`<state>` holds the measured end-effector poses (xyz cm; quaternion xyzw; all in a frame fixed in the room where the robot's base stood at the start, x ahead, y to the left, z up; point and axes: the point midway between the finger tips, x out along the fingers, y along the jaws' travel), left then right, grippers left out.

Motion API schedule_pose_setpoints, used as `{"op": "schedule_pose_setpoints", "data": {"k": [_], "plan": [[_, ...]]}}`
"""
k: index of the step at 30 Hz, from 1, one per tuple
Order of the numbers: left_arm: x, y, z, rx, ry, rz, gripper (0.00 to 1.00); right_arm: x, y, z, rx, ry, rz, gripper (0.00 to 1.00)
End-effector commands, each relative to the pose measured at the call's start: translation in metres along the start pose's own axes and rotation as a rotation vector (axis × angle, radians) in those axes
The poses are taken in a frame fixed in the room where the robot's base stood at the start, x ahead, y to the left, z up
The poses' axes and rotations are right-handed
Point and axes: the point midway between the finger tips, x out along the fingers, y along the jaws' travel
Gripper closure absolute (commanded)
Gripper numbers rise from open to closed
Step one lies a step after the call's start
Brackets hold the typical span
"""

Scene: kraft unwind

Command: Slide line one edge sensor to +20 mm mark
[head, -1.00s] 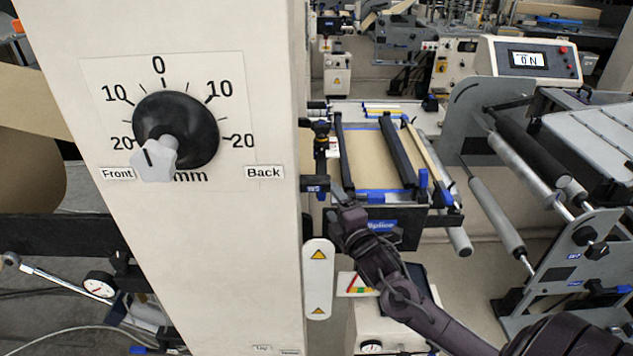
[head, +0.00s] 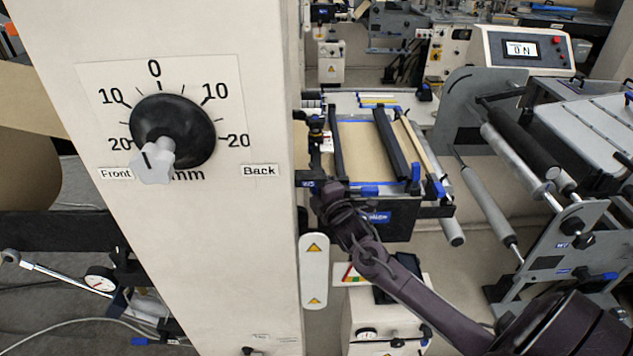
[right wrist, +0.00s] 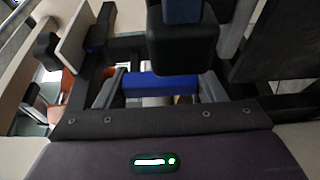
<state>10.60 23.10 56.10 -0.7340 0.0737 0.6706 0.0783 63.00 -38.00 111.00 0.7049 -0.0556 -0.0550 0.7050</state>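A dial plate (head: 225,100) on the cream column is marked in mm, with 0 at the top, 20 at both ends, Front at left and Back at right. Its black dial (head: 190,122) carries a pale grip (head: 155,165) at the lower left, near the Front 20. I cannot clearly identify the edge sensor; a small dark unit with a brass-coloured part (head: 316,135) sits at the column's right side. My right gripper (head: 322,192) is just below it. In the right wrist view its fingers are apart, with a blue bar (right wrist: 160,85) between them. My left gripper is out of view.
A splice table (head: 360,145) with black bars and blue ends lies just right of my right gripper. A machine with rollers (head: 515,160) and a display (head: 522,49) stands farther right. The column (head: 225,260) blocks the space to the left.

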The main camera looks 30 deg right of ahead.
Motion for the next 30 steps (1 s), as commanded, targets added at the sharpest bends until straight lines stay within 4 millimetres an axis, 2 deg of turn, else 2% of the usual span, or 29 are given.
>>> {"op": "schedule_pose_setpoints", "data": {"k": [1,9,13,19,20,21,22,30], "plan": [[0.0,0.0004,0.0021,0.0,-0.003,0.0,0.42,-0.0002,-0.0004,0.0001,0.0,0.0,-0.001,0.44],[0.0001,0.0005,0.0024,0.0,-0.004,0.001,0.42,-0.0003,-0.0006,0.0002,0.0,-0.001,-0.001,0.77],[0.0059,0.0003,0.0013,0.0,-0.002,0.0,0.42,0.004,-0.0022,0.0022,-0.001,-0.001,-0.001,0.77],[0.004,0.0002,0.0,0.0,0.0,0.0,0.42,0.0041,-0.0002,0.0025,0.001,-0.002,-0.001,0.77],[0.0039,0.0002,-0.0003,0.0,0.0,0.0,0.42,0.0041,-0.0001,0.0025,0.001,-0.002,-0.001,0.35],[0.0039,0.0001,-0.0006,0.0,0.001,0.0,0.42,0.0042,-0.0001,0.0025,0.001,-0.002,-0.001,0.3],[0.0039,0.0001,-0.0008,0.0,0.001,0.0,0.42,0.0042,-0.0001,0.0025,0.001,-0.002,-0.001,0.27],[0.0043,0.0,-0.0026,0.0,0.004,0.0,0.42,0.0033,-0.0006,0.0022,0.0,-0.001,-0.001,0.27]]}}
